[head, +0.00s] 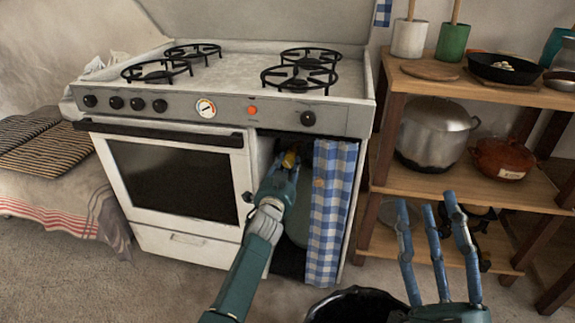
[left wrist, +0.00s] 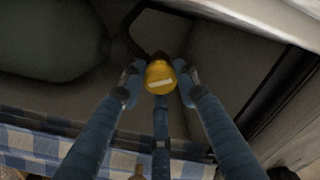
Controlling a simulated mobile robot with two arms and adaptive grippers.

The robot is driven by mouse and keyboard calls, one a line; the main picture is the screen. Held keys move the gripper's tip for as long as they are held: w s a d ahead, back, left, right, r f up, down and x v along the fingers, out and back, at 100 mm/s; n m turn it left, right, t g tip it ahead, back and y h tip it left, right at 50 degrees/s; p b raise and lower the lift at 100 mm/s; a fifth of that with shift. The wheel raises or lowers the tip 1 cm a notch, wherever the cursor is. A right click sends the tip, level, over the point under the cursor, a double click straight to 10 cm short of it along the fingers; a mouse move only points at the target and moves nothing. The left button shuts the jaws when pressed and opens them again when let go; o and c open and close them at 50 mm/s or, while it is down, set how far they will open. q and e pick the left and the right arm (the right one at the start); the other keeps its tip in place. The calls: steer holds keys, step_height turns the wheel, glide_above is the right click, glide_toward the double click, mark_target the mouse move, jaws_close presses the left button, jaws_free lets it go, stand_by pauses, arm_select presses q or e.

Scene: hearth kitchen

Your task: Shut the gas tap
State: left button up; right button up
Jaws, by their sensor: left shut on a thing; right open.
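The gas tap is a yellow knob with a pale bar across its top (left wrist: 160,76), seen inside the open cabinet under the stove. My left gripper (left wrist: 160,88) has its blue fingers closed around the knob. A dark hose (left wrist: 130,30) curves by the knob. A green gas bottle (left wrist: 55,40) stands beside it, partly hidden in the head view. My right gripper (head: 435,245) is open and empty in front of the shelf.
The white stove (head: 225,75) has several burners and an oven door to the left of the cabinet. A blue checked curtain (head: 330,215) hangs at the cabinet's right side. A wooden shelf (head: 470,185) with pots stands at the right. A dark round object (head: 355,305) is at the bottom.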

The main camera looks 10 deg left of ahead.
arm_select(q)
steer(key=m, duration=0.4)
steer(key=shift+m, duration=1)
arm_select(e)
steer(key=shift+s+r+t, duration=0.3)
steer(key=shift+r, duration=0.1)
arm_select(q)
steer(key=shift+d+m, duration=0.1)
steer(key=shift+m, duration=0.2)
arm_select(e)
steer(key=shift+r, duration=0.1)
arm_select(q)
steer(key=o, duration=1.2)
steer(key=shift+c, duration=0.2)
steer(key=shift+s, duration=0.1)
arm_select(e)
steer(key=shift+d, duration=0.1)
arm_select(q)
steer(key=s, duration=1.1)
steer(key=shift+s, duration=0.4)
steer(key=shift+f, duration=0.1)
arm_select(e)
steer(key=shift+s, duration=0.1)
